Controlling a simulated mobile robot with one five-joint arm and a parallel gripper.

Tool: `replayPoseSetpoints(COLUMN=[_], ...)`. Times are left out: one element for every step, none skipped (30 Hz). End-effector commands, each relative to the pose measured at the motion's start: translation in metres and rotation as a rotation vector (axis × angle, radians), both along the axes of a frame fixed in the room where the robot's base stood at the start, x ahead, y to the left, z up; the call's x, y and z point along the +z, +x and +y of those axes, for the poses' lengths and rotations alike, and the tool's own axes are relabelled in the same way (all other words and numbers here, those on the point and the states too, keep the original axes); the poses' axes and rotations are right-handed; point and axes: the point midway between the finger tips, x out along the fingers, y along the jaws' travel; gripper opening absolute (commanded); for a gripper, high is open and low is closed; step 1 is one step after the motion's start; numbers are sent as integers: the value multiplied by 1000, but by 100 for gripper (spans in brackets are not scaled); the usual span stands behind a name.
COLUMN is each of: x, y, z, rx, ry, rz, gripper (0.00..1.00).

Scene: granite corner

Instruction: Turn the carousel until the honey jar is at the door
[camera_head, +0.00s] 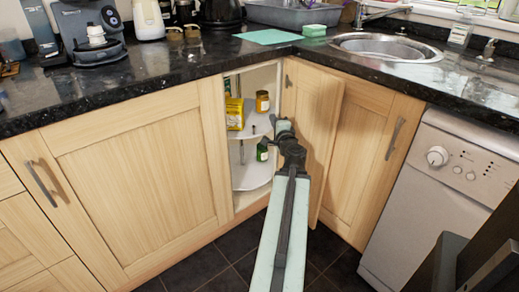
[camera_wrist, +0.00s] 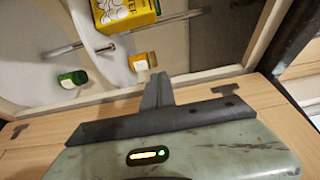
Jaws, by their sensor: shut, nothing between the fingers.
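The two-tier carousel stands inside the open corner cupboard, with a pale upper tray (camera_head: 250,126) and lower tray (camera_head: 250,177). On the upper tray are a yellow box (camera_head: 234,114) and a small orange-labelled jar (camera_head: 262,102); both also show in the wrist view, the box (camera_wrist: 124,12) and the jar (camera_wrist: 141,62). A green jar (camera_head: 262,151) is on the lower tray, also in the wrist view (camera_wrist: 73,79). I cannot make out a honey label on any jar. My gripper (camera_head: 283,126), also in the wrist view (camera_wrist: 158,88), is shut and empty, at the cupboard opening.
The cupboard door (camera_head: 312,125) stands open to the right of my gripper. A thin metal post (camera_wrist: 66,49) runs between the trays. The dark worktop (camera_head: 180,68) overhangs the opening. A white dishwasher (camera_head: 440,180) is at the right; the dark tiled floor is clear.

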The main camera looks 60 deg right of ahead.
Motion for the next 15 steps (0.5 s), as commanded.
replayPoseSetpoints(x=[-50,-61,-74,-82,-88,-95,-98,-101,-102,-103,-103,-102,-101,-100,-99], y=[-1,-1,-2,-2,-3,-3,-3,-3,-3,-3,-3,-3,-3,-3,-2], z=[-1,-1,-1,-2,-2,-2,-2,-2,-2,-2,-3,-3,-3,-3,-4], rx=[-1,-2,-3,-3,-4,-4,-5,-5,-5,-5,-5,-5,-5,-5,-5], ry=[0,0,0,0,0,0,0,0,0,0,0,0,0,0,0], rz=[0,0,0,0,0,0,0,0,0,0,0,0,0,0,0], gripper=[0,0,0,0,0,0,0,0,0,0,0,0,0,0,0])
